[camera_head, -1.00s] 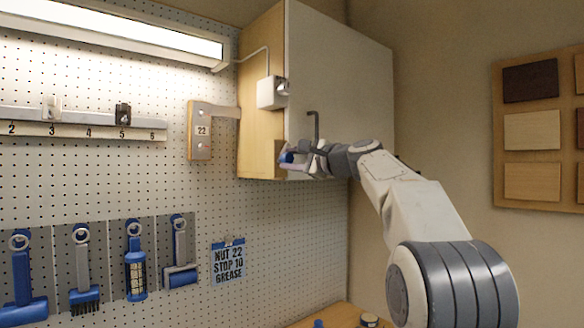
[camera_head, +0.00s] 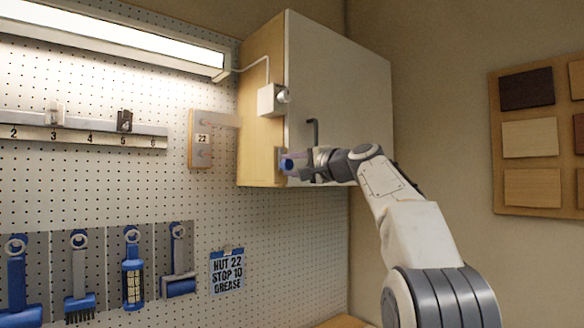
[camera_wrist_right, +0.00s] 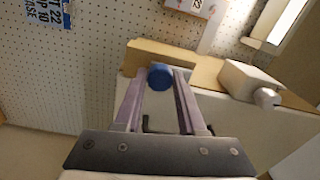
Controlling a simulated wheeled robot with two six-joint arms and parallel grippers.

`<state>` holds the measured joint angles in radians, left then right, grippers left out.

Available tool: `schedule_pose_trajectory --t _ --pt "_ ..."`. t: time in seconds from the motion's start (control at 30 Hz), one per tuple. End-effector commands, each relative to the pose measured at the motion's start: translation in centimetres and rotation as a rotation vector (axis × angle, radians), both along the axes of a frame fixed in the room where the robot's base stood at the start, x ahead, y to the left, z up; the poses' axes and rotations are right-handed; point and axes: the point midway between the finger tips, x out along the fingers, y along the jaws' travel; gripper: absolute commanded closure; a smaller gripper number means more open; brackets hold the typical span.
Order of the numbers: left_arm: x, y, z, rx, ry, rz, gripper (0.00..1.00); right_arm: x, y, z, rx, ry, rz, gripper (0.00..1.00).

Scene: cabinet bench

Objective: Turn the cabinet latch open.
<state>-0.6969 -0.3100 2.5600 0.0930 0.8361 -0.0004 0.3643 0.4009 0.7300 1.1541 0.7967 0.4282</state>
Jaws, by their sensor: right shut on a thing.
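The cabinet (camera_head: 345,85) hangs on the wall with its pale grey door closed. The latch has a blue round knob (camera_head: 287,165) at the door's lower left corner; it also shows in the right wrist view (camera_wrist_right: 160,76). My right gripper (camera_head: 291,164) is shut on the blue knob, with a finger on each side of it in the wrist view (camera_wrist_right: 158,80). The fingers partly hide the latch, so its exact angle is hard to tell. My left gripper is not in view.
A dark bar handle (camera_head: 314,132) stands out from the door just above my right gripper. A white box with a round end (camera_head: 272,100) sits on the cabinet's left edge.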

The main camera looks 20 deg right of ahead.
Motion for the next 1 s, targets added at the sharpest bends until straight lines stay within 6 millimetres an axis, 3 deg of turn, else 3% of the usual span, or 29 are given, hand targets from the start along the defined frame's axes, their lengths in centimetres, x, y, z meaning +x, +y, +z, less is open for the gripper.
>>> schedule_pose_trajectory --t 0.37,0.4,0.47,0.83,1.0 --pt "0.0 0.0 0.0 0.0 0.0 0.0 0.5 0.0 0.0 0.0 -0.006 -0.002 0.0 1.0" --pt "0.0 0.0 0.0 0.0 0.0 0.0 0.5 0.0 0.0 0.0 -0.006 -0.002 0.0 0.53" --pt "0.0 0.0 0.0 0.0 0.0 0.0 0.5 0.0 0.0 0.0 -0.006 -0.002 0.0 0.31" --pt "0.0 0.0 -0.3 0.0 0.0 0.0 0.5 -0.3 -0.1 -0.1 -0.005 -0.002 -0.001 0.31" --pt "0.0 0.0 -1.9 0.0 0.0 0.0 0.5 -2.5 -1.0 -0.5 -0.006 -0.004 -0.004 0.31"
